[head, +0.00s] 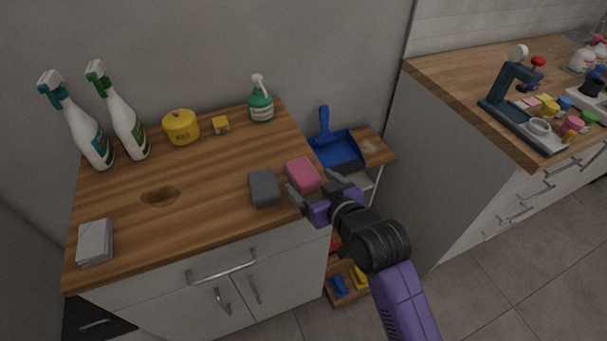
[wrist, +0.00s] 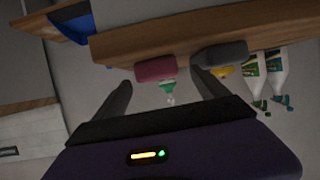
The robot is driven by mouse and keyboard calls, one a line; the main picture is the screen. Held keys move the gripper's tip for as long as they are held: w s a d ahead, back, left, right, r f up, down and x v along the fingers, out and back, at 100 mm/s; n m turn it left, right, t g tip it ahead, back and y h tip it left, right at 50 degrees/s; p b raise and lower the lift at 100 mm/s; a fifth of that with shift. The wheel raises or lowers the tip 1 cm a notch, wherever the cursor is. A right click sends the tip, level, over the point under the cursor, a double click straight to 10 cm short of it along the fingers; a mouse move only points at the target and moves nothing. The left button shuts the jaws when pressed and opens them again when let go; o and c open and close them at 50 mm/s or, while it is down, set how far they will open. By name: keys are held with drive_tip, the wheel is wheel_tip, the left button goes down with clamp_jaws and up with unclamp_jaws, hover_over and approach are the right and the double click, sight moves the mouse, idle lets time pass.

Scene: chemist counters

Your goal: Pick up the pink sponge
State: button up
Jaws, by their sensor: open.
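The pink sponge (head: 303,175) lies on the wooden counter top near its right front edge. It also shows in the wrist view (wrist: 163,69), ahead of and between the fingers. My gripper (head: 318,186) is open and empty at the right edge of the counter. One finger is on the near left side of the sponge and the other on its right in the head view. In the wrist view the fingers (wrist: 160,90) are spread apart with the sponge beyond them, and I cannot tell whether either one touches it.
A dark grey sponge (head: 264,188) lies just left of the pink one. Spray bottles (head: 128,125), a yellow pot (head: 181,127) and a green sprayer (head: 260,102) stand farther back. A blue dustpan (head: 336,150) rests on a lower cart to the right.

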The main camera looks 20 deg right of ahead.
sight(306, 175)
drive_tip(key=shift+r+x, duration=0.2)
drive_tip(key=shift+x, duration=2.15)
drive_tip(key=shift+w+d, duration=0.1)
drive_tip(key=c, duration=1.4)
drive_tip(key=shift+r, duration=0.1)
